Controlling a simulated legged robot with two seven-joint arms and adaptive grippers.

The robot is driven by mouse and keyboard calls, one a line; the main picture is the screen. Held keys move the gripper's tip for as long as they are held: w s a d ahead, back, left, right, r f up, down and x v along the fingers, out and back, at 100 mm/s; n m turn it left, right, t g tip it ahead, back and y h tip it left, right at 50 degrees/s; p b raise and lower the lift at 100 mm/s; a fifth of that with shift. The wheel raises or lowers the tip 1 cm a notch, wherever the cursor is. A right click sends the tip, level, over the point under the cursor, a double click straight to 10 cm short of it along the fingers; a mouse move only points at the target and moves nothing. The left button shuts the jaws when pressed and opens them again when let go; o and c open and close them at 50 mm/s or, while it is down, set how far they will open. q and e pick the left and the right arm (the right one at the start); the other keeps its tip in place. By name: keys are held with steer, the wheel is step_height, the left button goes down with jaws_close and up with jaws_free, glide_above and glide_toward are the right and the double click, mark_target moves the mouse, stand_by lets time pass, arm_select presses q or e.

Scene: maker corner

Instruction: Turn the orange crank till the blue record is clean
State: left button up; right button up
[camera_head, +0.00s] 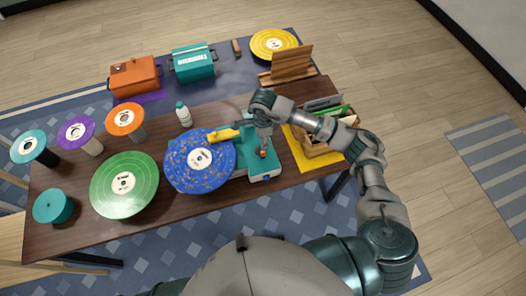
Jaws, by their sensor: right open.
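The blue record (182,169) lies flat near the middle of the table. It has a white label, and small orange and light specks cover its surface. A yellow arm (223,136) reaches over its upper right part from a teal machine (262,170) on its right. A small orange part, apparently the crank (263,153), shows on top of the machine. My right gripper (264,138) is open and points down over the machine, close to the orange part. I cannot tell whether it touches it. My left gripper is not in view.
A green record (124,200) lies left of the blue one. Teal, purple and orange discs (124,119) stand on posts at the left. A white bottle (183,114) stands behind the blue record. A wooden crate (312,148) sits on a yellow mat at the right.

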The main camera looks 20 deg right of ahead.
mark_target(263, 152)
step_height(263, 152, down, 10)
steer(key=shift+f+p, duration=0.2)
steer(key=shift+p, duration=0.25)
jaws_close()
